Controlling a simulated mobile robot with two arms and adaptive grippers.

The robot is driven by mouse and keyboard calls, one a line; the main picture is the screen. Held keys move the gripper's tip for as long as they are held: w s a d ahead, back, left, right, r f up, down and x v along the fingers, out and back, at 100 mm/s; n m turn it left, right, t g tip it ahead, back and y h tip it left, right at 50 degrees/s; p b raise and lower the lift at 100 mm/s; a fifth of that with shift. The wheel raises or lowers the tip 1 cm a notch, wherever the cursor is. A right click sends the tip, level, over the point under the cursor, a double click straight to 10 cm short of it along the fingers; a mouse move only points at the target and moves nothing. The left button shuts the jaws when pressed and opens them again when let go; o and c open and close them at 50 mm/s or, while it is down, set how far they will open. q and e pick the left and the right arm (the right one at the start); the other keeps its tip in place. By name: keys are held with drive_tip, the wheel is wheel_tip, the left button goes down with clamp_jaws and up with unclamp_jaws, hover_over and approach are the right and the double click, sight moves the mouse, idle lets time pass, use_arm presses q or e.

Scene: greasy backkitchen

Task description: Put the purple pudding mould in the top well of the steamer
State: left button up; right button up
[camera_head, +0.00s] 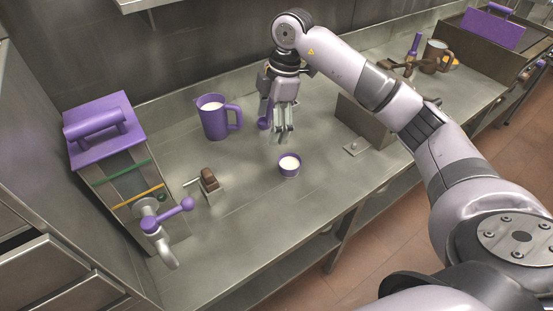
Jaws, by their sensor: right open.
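The small purple pudding mould (289,170), filled with something white, stands upright on the steel counter near the middle of the head view. My right gripper (283,138) hangs fingers down behind and above the mould, open and empty. The fingers appear apart from the mould. I cannot tell for sure which appliance is the steamer, and no well opening is clearly visible. A steel box with a purple lid (103,137) and a tap stands at the left. My left gripper is out of view.
A purple jug (214,118) with white contents stands behind and left of the mould. A small brown-topped object (209,181) sits near the tap's purple lever (168,216). A low steel box (366,122) is right of the gripper. The counter in front of the mould is clear.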

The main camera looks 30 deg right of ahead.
drive_tip(key=r+m+h, duration=0.1)
drive_tip(key=m+h, duration=0.1)
hover_over(290, 161)
drive_tip(key=w, duration=0.1)
drive_tip(key=shift+g, duration=0.3)
drive_tip(key=f, duration=0.4)
drive_tip(key=f+p, duration=0.1)
drive_tip(key=f, duration=0.3)
drive_tip(key=f+p, duration=0.1)
drive_tip(key=f, duration=0.2)
drive_tip(key=shift+s+a+f, duration=0.1)
drive_tip(key=shift+a+f, duration=0.15)
drive_tip(key=shift+f, duration=0.15)
drive_tip(key=f, duration=0.1)
drive_tip(key=f+p, duration=0.1)
drive_tip(key=f, duration=0.1)
drive_tip(key=s+f, duration=0.1)
drive_tip(key=shift+d+f+p, duration=0.2)
drive_tip(key=shift+f+p, duration=0.1)
drive_tip(key=shift+f, duration=0.1)
drive_tip(key=shift+w+f, duration=0.1)
drive_tip(key=shift+f, duration=0.2)
drive_tip(key=shift+c, duration=0.3)
drive_tip(key=c, duration=1.4)
